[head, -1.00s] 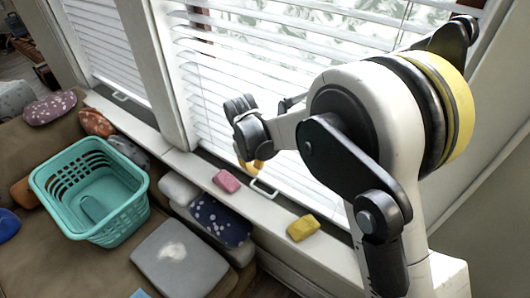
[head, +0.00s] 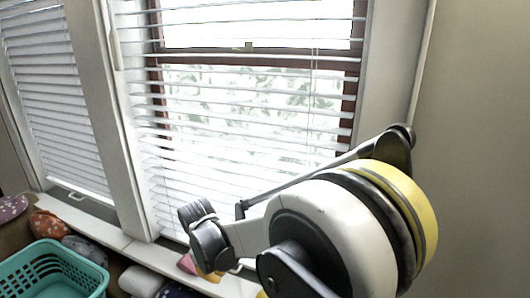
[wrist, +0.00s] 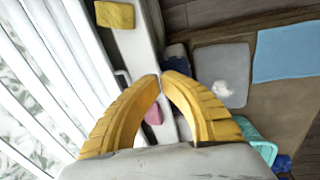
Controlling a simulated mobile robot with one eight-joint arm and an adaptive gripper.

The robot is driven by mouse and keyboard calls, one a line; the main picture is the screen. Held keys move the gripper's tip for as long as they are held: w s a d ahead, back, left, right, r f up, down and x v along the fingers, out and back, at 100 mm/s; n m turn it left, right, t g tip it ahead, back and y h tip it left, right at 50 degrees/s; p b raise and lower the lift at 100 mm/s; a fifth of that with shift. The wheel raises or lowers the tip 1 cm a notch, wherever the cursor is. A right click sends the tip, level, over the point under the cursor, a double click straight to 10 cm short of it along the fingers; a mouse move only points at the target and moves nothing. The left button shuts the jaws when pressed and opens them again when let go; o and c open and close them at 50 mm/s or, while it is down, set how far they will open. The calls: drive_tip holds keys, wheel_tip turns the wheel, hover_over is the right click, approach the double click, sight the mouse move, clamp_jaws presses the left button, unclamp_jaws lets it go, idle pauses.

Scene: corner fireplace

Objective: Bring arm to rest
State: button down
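My gripper (wrist: 161,76) shows in the wrist view as two yellow curved fingers. Their tips come together and nothing is held between them. In the head view, my gripper (head: 208,275) is partly hidden behind the dark wrist of my arm, in front of the window sill. My arm is folded, with its white and yellow joint at the lower right of the head view.
A pink block (wrist: 153,115) and a yellow block (wrist: 115,15) lie on the window sill, below the gripper. A teal basket (head: 52,272) stands at lower left. White blinds (head: 240,120) are close behind my arm. A grey cushion (wrist: 222,72) lies below.

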drive_tip(key=s+d+r+m+t+y, duration=0.1)
drive_tip(key=s+d+r+m, duration=0.15)
drive_tip(key=d+r, duration=0.55)
drive_tip(key=s+d+r+m+t, duration=0.1)
drive_tip(key=d+r+m, duration=0.3)
drive_tip(key=d, duration=0.5)
drive_tip(key=s+d+r+m+t, duration=0.3)
drive_tip(key=s+d+m, duration=0.3)
drive_tip(key=s+d, duration=0.9)
drive_tip(key=shift+s+d, duration=0.15)
drive_tip(key=shift+d, duration=0.25)
